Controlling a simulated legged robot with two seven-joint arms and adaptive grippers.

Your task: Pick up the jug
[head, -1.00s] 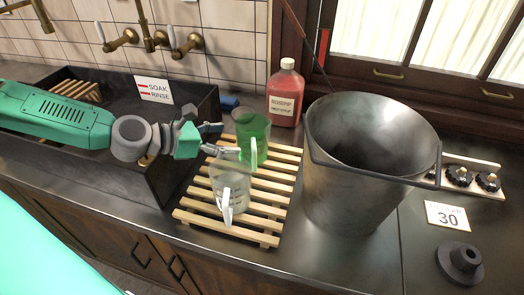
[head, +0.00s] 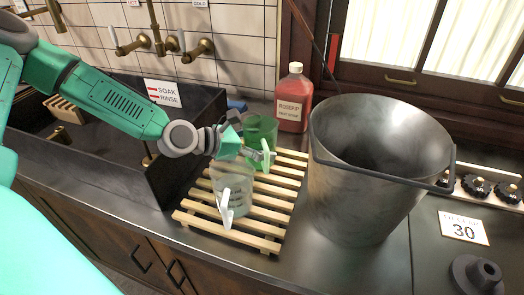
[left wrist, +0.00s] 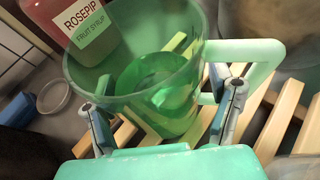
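A translucent green jug (head: 262,132) stands upright at the back of the wooden slatted rack. Its pale green handle (left wrist: 272,58) shows at the right in the left wrist view. A clear jug (head: 230,180) with a white handle and faint markings stands on the rack in front of it. My left gripper (head: 257,154) is at the near side of the green jug, above and behind the clear one. In the left wrist view the fingers (left wrist: 162,98) are spread, with the green jug (left wrist: 150,70) ahead between them; the right finger is by the handle. Contact is unclear. My right gripper is not in view.
A large metal bucket (head: 360,190) stands right of the rack (head: 262,230). A red rosehip syrup bottle (head: 293,98) is behind the green jug. A dark sink (head: 175,150) with a SOAK/RINSE sign (head: 163,93) lies left. A dark round weight-like piece (head: 476,274) is at the lower right.

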